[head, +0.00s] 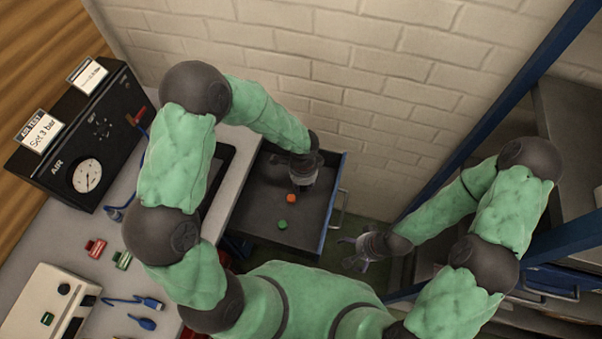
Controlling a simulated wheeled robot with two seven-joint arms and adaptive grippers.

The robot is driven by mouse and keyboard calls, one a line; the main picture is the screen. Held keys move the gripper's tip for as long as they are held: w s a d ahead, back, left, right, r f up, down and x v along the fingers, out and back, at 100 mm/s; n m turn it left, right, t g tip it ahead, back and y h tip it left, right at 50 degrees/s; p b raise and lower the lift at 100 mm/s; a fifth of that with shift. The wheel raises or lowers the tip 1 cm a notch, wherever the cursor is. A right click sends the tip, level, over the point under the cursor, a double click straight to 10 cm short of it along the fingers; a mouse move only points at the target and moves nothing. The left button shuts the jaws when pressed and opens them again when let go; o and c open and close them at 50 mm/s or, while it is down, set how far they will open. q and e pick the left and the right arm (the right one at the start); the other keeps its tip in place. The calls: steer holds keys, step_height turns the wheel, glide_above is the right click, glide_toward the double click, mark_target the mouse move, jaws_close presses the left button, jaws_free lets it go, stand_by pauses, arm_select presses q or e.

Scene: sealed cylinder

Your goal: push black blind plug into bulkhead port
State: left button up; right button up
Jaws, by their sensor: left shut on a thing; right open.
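My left gripper (302,184) points down inside the open drawer, above its dark floor. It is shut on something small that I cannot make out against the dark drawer. The black blind plug cannot be told apart in this view. An orange plug (291,198) and a green plug (282,224) lie in the drawer just below the gripper. The black air test box (90,140) stands at the upper left with small dark fittings on its face; which is the bulkhead port is unclear. My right gripper (350,252) is open and empty, right of the drawer.
The open blue-edged drawer (334,180) juts out beside the grey bench (205,155). A red connector (95,248), a green connector (122,260), blue cables (130,301) and a cream device (45,308) lie on the bench. A brick wall is behind; blue shelving stands right.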

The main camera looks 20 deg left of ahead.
arm_select(q)
steer(key=shift+s+d+r, duration=0.3)
steer(key=shift+s, duration=0.35)
steer(key=shift+s+d+r, duration=0.25)
steer(key=shift+s+r, duration=0.1)
steer(key=shift+s, duration=0.3)
steer(key=shift+s+d+r, duration=0.3)
steer(key=shift+s, duration=0.35)
steer(key=s+a+r+n+p, duration=0.1)
steer(key=a+r+n+p, duration=0.2)
steer(key=a, duration=0.7)
steer(key=s+a+r+n+p, duration=0.2)
steer(key=a+r+n+p, duration=0.2)
steer(key=a+r+n, duration=0.3)
steer(key=s+a+r+n+p, duration=0.2)
steer(key=a+r+n+p, duration=0.2)
steer(key=a, duration=1)
steer(key=shift+s+a+r+n, duration=0.1)
steer(key=shift+r+n, duration=0.2)
steer(key=shift+n, duration=0.4)
steer(key=shift+a+r+n, duration=0.1)
steer(key=shift+r+n, duration=0.2)
steer(key=shift+n, duration=0.4)
steer(key=shift+f, duration=0.15)
steer(key=shift+f+b, duration=2.15)
steer(key=shift+f, duration=0.6)
